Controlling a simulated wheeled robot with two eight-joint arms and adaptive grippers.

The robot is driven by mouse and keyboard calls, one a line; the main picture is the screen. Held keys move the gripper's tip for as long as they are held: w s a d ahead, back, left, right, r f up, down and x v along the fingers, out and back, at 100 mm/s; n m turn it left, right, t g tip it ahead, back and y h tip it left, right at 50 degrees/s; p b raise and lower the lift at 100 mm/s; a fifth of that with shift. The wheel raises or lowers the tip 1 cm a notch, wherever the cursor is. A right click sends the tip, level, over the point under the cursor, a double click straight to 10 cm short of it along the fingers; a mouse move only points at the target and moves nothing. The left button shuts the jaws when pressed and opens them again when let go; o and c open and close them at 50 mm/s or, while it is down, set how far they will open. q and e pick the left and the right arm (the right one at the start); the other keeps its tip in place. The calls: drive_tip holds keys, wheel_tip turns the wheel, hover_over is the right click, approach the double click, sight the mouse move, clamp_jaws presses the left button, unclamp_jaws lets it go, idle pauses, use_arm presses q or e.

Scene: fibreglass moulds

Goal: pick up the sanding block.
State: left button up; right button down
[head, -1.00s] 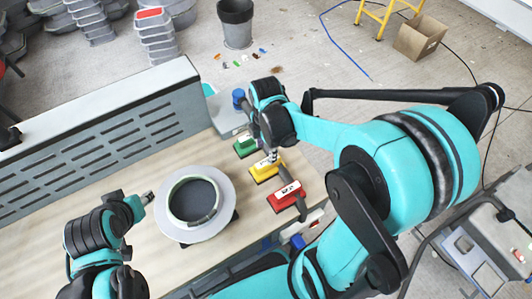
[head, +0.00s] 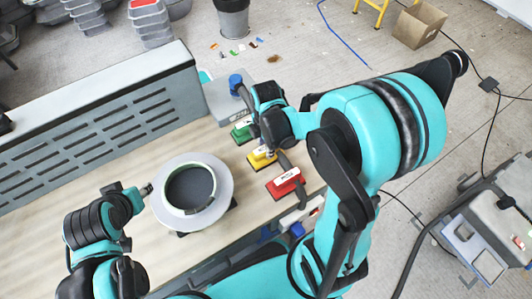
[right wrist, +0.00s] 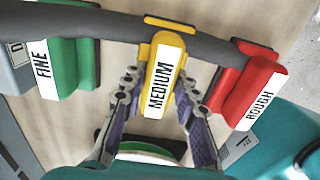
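Three sanding blocks stand in a row on the bench: green FINE (head: 241,134), yellow MEDIUM (head: 257,160) and red ROUGH (head: 284,187). In the right wrist view, the yellow block (right wrist: 160,80) is in the middle, between green (right wrist: 62,62) and red (right wrist: 250,88). My right gripper (right wrist: 156,92) is open, with one finger on each side of the yellow block's white label. I cannot tell whether the fingers touch it. In the head view, this gripper is partly hidden by its own arm. My left gripper (head: 147,189) is beside the round mould, its fingers too small to read.
The round grey mould (head: 225,190) stands left of the blocks. A dark hose (right wrist: 110,24) runs across the row of blocks. A slotted grey panel (head: 95,130) lines the bench's back.

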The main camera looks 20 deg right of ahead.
drive_tip(key=shift+r, duration=0.15)
drive_tip(key=r+p, duration=0.1)
drive_tip(key=r, duration=0.1)
drive_tip(key=r+p, duration=0.1)
drive_tip(key=r, duration=0.1)
drive_tip(key=shift+s+d+r, duration=0.1)
drive_tip(key=shift+s+r, duration=0.1)
drive_tip(key=shift+r, duration=0.1)
drive_tip(key=s+d+r+p, duration=0.3)
drive_tip(key=s+d+r, duration=0.2)
drive_tip(key=s, duration=0.5)
drive_tip(key=shift+d+r, duration=0.2)
drive_tip(key=shift+r, duration=0.4)
drive_tip(key=c, duration=1.8)
unclamp_jaws()
drive_tip(key=c, duration=0.4)
drive_tip(key=shift+w, duration=0.15)
